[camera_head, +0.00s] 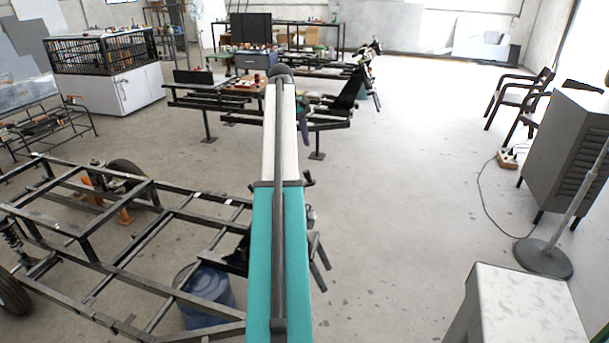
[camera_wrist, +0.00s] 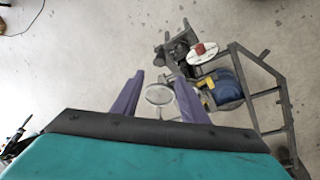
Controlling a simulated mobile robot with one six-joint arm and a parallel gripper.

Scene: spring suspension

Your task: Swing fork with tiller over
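My gripper (camera_wrist: 159,77) shows in the wrist view with two purple fingers spread apart, open and empty. A dark assembly (camera_wrist: 176,47) lies beyond the fingertips at the end of a metal frame; it may be the fork with tiller, but I cannot tell its parts apart. A round grey ring-like thing (camera_wrist: 158,94) shows between the fingers, apparently below them. In the head view my own teal and white arm covers the middle. Dark bars (camera_head: 319,262) stick out to its right, perhaps part of the fork or tiller; the rest is hidden behind my arm.
A black metal frame (camera_head: 111,273) fills the lower left, with a blue drum (camera_head: 207,297) at its right end. A white-topped block (camera_head: 518,304), a stand base (camera_head: 543,258) and a grey cabinet (camera_head: 566,155) stand at right. The floor between is clear.

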